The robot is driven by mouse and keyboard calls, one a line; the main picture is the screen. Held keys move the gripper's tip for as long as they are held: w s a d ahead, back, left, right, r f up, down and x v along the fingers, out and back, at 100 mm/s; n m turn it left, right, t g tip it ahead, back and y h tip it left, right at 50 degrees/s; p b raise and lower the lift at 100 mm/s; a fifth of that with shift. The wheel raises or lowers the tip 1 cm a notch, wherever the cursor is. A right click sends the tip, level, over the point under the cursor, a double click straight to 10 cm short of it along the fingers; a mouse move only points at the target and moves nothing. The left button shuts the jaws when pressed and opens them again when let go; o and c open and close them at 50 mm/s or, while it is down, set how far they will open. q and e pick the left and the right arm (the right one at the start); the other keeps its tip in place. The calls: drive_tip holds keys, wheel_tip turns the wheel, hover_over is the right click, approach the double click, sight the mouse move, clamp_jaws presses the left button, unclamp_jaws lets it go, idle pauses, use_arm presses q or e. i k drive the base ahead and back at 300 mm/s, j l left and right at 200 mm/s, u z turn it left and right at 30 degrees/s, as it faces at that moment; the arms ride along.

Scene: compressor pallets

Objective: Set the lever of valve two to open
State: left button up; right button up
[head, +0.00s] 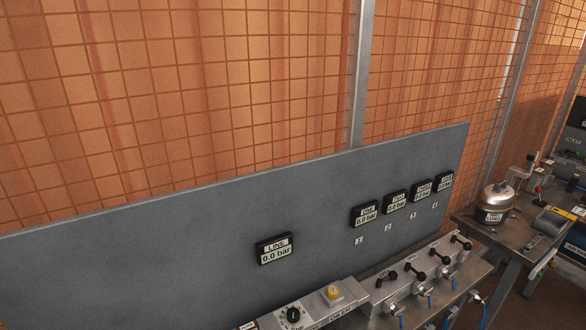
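A metal valve block (400,296) with a row of black levers stands at the lower right, in front of the grey panel. I take the second lever from the left (414,273) as valve two's, because the small plates on the panel run 1 to 4 from left to right. The lever's open or closed setting is too small to tell. The number plate 2 (388,227) sits below the second small gauge (396,202), which seems to read 0.0 bar. Neither of my grippers is in view.
A LINE gauge (274,249) reads 0.0 bar on the grey panel (180,255). A box with a black knob (293,314) and a yellow button (333,292) stands left of the valves. Blue-ended fittings hang below the valves. A metal vessel (494,203) stands on a table at right.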

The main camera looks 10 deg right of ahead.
sight(421, 276)
drive_tip(key=z, duration=1.25)
drive_tip(key=i+l+u, duration=0.1)
drive_tip(key=i, duration=0.3)
drive_tip(key=i+l+u, duration=0.1)
drive_tip(key=i+l, duration=0.15)
drive_tip(key=i, duration=0.15)
